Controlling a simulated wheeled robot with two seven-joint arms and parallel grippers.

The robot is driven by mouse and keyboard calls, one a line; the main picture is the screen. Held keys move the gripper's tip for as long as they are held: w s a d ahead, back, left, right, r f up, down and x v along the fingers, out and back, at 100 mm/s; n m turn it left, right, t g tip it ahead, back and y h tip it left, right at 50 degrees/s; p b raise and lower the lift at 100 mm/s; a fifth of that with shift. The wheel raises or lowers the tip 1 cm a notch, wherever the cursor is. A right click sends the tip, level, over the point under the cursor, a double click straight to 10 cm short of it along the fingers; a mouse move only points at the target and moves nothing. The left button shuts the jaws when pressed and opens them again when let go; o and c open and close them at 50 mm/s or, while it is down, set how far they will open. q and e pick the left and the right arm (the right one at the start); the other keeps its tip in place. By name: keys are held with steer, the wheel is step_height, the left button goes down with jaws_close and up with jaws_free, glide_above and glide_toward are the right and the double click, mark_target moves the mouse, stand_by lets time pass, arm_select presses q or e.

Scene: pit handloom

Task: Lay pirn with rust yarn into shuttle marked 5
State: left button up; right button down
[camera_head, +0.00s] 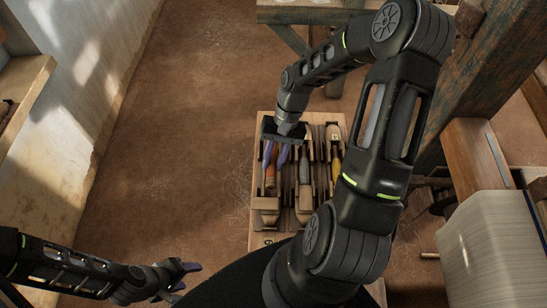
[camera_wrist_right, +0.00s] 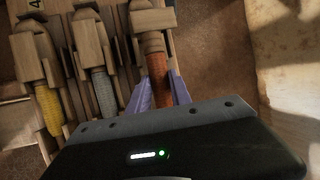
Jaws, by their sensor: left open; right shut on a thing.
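The pirn with rust yarn (camera_wrist_right: 158,75) is between the purple fingers of my right gripper (camera_wrist_right: 160,93), which is shut on it. In the head view the rust yarn (camera_head: 271,180) shows below those fingers (camera_head: 276,155), at the left side of a wooden tray (camera_head: 256,190). Its wooden end lies over pale wooden parts; I cannot tell if it rests in a shuttle. A shuttle marked 5 cannot be picked out. A 4 label (camera_wrist_right: 35,4) shows in the wrist view, and a label (camera_head: 268,241) at the tray's near edge is unreadable. My left gripper (camera_head: 185,276) is open and empty at lower left.
A grey pirn (camera_head: 304,172) and a yellow pirn (camera_head: 336,168) lie in the tray, right of the rust one. Loom timbers (camera_head: 480,80) and a pale cloth roll (camera_head: 490,250) stand at right. A wall (camera_head: 70,90) is at left. The floor between is clear.

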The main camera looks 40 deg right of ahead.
mark_target(273, 162)
steer(key=shift+f+b, duration=0.7)
steer(key=shift+f, duration=0.6)
steer(key=c, duration=1.1)
jaws_free()
step_height(273, 162, up, 8)
steer(key=p, duration=0.6)
steer(key=shift+a, duration=0.1)
